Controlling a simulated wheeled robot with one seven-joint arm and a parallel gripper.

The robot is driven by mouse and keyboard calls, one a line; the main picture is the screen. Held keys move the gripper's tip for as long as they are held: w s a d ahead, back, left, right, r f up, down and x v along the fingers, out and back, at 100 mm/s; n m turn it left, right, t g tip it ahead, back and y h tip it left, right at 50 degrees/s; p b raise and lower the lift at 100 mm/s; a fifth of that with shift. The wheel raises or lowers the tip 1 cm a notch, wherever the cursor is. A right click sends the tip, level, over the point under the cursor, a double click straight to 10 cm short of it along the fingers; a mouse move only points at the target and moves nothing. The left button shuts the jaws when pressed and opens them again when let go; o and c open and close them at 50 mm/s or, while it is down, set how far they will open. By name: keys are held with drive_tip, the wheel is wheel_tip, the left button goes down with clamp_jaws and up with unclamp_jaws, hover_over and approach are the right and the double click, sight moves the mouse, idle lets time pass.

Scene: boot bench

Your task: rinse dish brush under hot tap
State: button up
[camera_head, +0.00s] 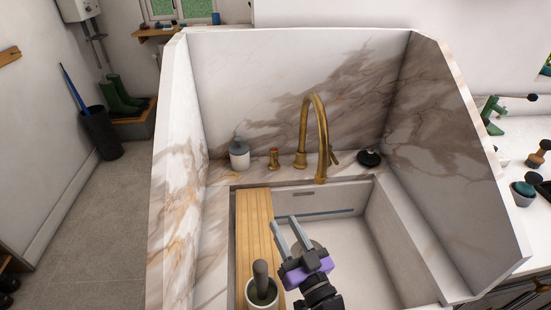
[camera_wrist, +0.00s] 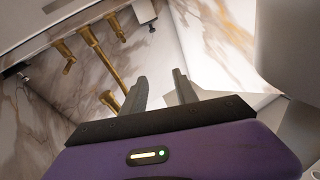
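In the head view, a tall curved brass tap (camera_head: 318,125) stands behind the sink (camera_head: 355,245). A pale cup (camera_head: 262,293) on the wooden board (camera_head: 256,225) holds something with a dark, thick upright handle (camera_head: 261,273). This may be the dish brush, but its head is hidden. My gripper (camera_head: 286,221) is over the sink's left part, right of the cup. Its fingers are apart and empty, also in the wrist view (camera_wrist: 160,77), where brass fittings (camera_wrist: 100,52) show beyond.
Marble walls enclose the sink at back, left (camera_head: 178,180) and right (camera_head: 440,150). A soap bottle (camera_head: 239,154) and a round black item (camera_head: 369,157) stand on the back ledge. The right counter holds brush-like items (camera_head: 524,191). The sink's right part is clear.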

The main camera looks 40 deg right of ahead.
drive_tip(key=w+d+g+h, duration=0.1)
drive_tip(key=w+d, duration=0.3)
drive_tip(key=w, duration=0.2)
drive_tip(key=w+d+h+p, duration=0.1)
drive_tip(key=w+d, duration=0.3)
drive_tip(key=w, duration=0.1)
drive_tip(key=w+d+m+g+h+p, duration=0.1)
drive_tip(key=w+d+h, duration=0.1)
drive_tip(key=w+d, duration=0.2)
drive_tip(key=shift+w+d+g, duration=0.15)
drive_tip(key=shift+w+d, duration=0.05)
drive_tip(key=shift+w, duration=0.5)
drive_tip(key=shift+w+d+g, duration=0.15)
drive_tip(key=shift+w, duration=0.5)
drive_tip(key=n+g, duration=0.1)
drive_tip(key=n, duration=0.1)
approach(274, 153)
drive_tip(key=b+x, duration=0.3)
drive_tip(key=x, duration=0.1)
drive_tip(key=shift+w+d, duration=0.5)
drive_tip(key=shift+w, duration=0.15)
clamp_jaws()
